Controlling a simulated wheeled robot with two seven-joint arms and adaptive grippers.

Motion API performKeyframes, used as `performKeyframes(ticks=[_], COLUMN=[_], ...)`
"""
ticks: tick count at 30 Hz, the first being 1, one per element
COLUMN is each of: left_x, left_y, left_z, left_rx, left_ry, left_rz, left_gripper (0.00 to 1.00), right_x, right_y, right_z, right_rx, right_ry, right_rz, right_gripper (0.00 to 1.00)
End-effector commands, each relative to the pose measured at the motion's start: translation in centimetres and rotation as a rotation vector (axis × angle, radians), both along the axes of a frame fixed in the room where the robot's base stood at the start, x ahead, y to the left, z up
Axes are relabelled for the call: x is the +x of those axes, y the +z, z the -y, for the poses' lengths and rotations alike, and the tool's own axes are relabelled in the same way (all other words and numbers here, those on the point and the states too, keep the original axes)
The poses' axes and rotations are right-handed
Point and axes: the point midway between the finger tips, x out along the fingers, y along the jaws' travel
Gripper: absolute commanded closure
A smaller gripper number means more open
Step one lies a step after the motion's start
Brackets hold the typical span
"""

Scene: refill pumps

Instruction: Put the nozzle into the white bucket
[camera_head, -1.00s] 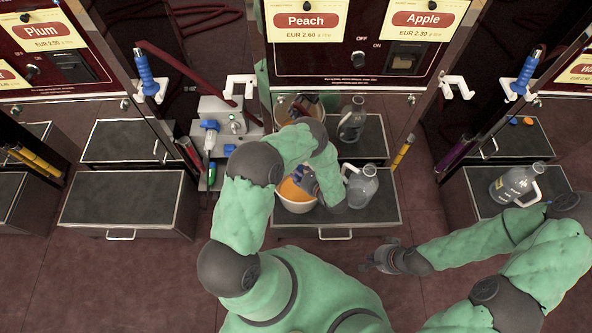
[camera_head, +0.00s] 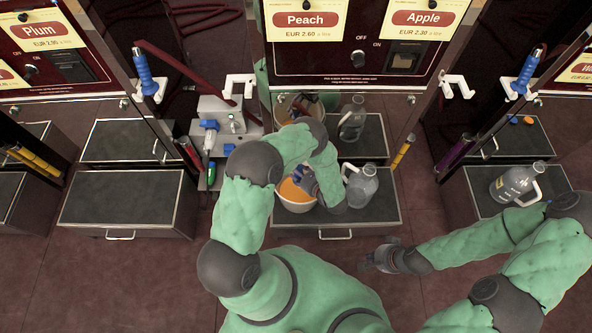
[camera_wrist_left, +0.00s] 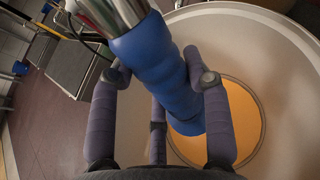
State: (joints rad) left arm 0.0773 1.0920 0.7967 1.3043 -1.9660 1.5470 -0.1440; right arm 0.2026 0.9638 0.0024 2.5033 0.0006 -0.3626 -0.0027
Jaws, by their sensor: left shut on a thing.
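The white bucket (camera_head: 296,207) stands on the dark shelf below the Peach and Apple panel, with orange content in it. My left gripper (camera_head: 300,179) is over the bucket, partly hidden by my own arm. In the left wrist view my left gripper (camera_wrist_left: 163,95) is shut around the blue grip of the nozzle (camera_wrist_left: 152,52). The nozzle's blue end lies over the inside of the bucket (camera_wrist_left: 250,22), in front of the orange content, and its metal part points to the upper left. Whether it touches the bucket cannot be told. My right gripper (camera_head: 377,259) is open and empty, low in front of the shelf.
A clear jug (camera_head: 361,187) stands right beside the bucket, and another jug (camera_head: 352,120) stands behind it. A labelled jug (camera_head: 514,184) is on the right shelf. A grey device (camera_head: 222,116) is left of the bucket. The left shelf (camera_head: 125,203) is bare.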

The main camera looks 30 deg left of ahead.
Motion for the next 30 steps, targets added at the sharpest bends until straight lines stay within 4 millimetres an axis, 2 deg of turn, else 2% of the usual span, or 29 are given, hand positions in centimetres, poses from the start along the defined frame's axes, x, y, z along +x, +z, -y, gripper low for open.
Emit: performKeyframes(ticks=[1, 10, 11, 13, 14, 30], left_x=[-1.53, -1.68, -1.68, -1.69, -1.69, -1.80], left_y=[-1.53, -1.57, -1.57, -1.56, -1.56, -1.61], left_z=[0.24, 0.25, 0.25, 0.25, 0.25, 0.26], left_rx=[-0.013, -0.013, -0.012, -0.012, -0.012, -0.013], left_ry=[-0.003, -0.002, -0.003, -0.003, -0.003, -0.003], left_rz=[-0.039, -0.042, -0.043, -0.043, -0.043, -0.047], left_gripper=[0.91, 0.91, 0.46, 0.26, 0.24, 0.24], right_x=[0.00, 0.00, 0.00, 0.00, 0.00, 0.00], right_y=[-0.25, -0.23, -0.23, -0.22, -0.22, -0.21], right_z=[-0.01, 0.00, 0.00, 0.00, 0.00, 0.00], right_rx=[0.000, 0.000, 0.000, 0.000, 0.000, 0.000], right_ry=[0.000, 0.000, 0.000, 0.000, 0.000, 0.000], right_rz=[0.000, 0.000, 0.000, 0.000, 0.000, 0.000], right_gripper=[1.00, 1.00, 1.00, 1.00, 1.00, 1.00])
